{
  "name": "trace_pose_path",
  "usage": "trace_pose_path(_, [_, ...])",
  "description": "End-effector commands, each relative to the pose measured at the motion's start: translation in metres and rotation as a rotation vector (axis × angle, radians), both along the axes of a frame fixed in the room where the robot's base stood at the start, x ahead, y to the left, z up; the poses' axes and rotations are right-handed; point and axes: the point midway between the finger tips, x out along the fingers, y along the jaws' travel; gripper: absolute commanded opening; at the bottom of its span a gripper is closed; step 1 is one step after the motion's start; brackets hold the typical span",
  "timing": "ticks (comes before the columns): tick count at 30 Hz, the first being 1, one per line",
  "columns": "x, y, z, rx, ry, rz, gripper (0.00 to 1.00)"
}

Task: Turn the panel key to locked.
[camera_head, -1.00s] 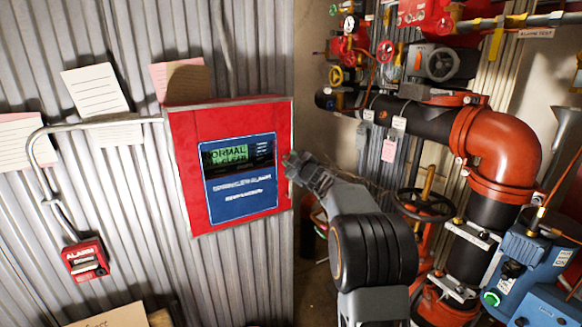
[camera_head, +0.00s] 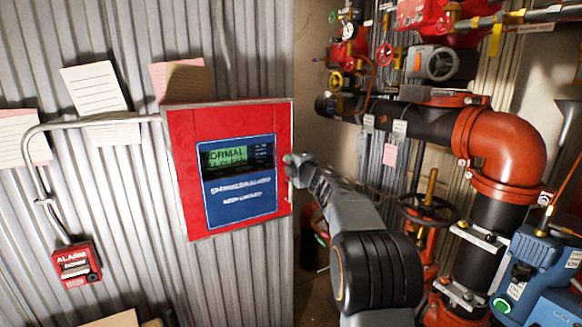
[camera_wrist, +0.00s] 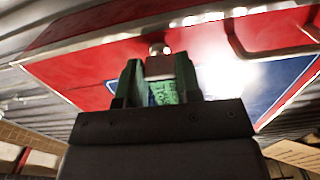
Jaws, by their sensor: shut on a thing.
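The red alarm panel (camera_head: 182,165) hangs on the corrugated wall, with a blue face and a lit green display (camera_head: 226,157) that reads NORMAL. My gripper (camera_head: 292,163) is at the panel's right edge. In the wrist view my gripper (camera_wrist: 158,72) has its two green fingertips closed on the panel key (camera_wrist: 158,66), a small grey-brown piece. The key meets a round metal lock (camera_wrist: 160,48) on the panel's red side. Something green with print shows below the key between the fingers. The key's angle cannot be read clearly; the fingers hide part of it.
A red alarm box (camera_head: 76,264) sits on the wall at lower left, fed by a grey conduit (camera_head: 90,120). Paper notes (camera_head: 93,88) hang above. Orange and black pipes (camera_head: 500,145), a black handwheel (camera_head: 428,207) and a blue machine (camera_head: 535,265) crowd the right side.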

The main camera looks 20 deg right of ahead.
Motion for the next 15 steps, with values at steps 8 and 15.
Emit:
trace_pose_path(8, [0.0001, 0.0000, -0.0006, -0.052, -0.005, 0.000, 0.08])
trace_pose_path(15, [0.0000, 0.0000, -0.0003, -0.057, -0.005, 0.000, 0.08])
